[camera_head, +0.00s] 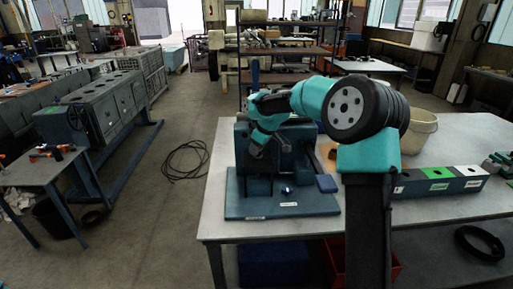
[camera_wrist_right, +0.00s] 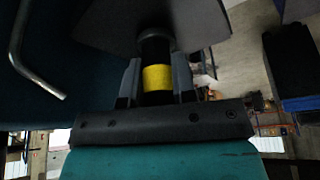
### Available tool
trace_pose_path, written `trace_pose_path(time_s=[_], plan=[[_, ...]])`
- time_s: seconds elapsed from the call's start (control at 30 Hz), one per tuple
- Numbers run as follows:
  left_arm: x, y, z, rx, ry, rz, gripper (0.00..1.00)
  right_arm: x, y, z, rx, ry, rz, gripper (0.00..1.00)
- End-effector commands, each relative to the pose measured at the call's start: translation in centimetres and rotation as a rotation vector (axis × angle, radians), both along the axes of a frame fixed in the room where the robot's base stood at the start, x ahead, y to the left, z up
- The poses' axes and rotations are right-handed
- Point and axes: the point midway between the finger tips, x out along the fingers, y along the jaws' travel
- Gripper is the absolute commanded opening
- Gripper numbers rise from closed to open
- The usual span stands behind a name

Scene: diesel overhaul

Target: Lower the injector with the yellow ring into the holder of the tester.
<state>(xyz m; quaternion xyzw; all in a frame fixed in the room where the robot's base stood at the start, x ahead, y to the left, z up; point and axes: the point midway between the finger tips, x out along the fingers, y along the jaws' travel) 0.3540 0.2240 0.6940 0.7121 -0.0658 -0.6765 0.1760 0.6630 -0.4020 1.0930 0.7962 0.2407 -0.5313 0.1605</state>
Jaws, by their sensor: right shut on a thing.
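The injector with the yellow ring (camera_wrist_right: 158,78) is a dark cylinder with a yellow band, seen in the right wrist view. My right gripper (camera_wrist_right: 157,88) is shut on it, one finger on each side of the band. The injector's far end meets or passes behind a dark grey surface (camera_wrist_right: 120,22); I cannot tell whether it is inside a holder. In the head view the blue tester (camera_head: 300,208) stands on the table, and my right gripper (camera_head: 257,150) is at its body. My arm and gripper hide the injector and the holder there. My left gripper is not in view.
A bent metal pipe (camera_wrist_right: 30,62) is at the left of the wrist view. On the table (camera_head: 450,212), right of the tester, are a block with white and green labels (camera_head: 440,181) and a pale bucket (camera_head: 422,131). A black ring (camera_head: 480,243) lies at lower right.

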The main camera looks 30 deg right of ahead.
Motion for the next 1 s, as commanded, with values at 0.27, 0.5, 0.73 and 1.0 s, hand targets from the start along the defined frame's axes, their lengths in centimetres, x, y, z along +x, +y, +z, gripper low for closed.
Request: trace_pose_path(time_s=[0.27,0.5,0.73,1.0], plan=[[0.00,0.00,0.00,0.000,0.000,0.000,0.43,0.02,-0.02,0.07,0.000,-0.001,0.000,0.00],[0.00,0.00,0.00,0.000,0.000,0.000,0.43,0.01,-0.02,0.05,0.000,0.000,0.000,0.48],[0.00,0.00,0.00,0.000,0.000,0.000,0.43,0.00,-0.01,0.03,0.000,0.000,0.000,0.55],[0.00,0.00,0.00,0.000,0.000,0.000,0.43,0.01,-0.01,0.00,0.000,0.000,0.000,0.76]])
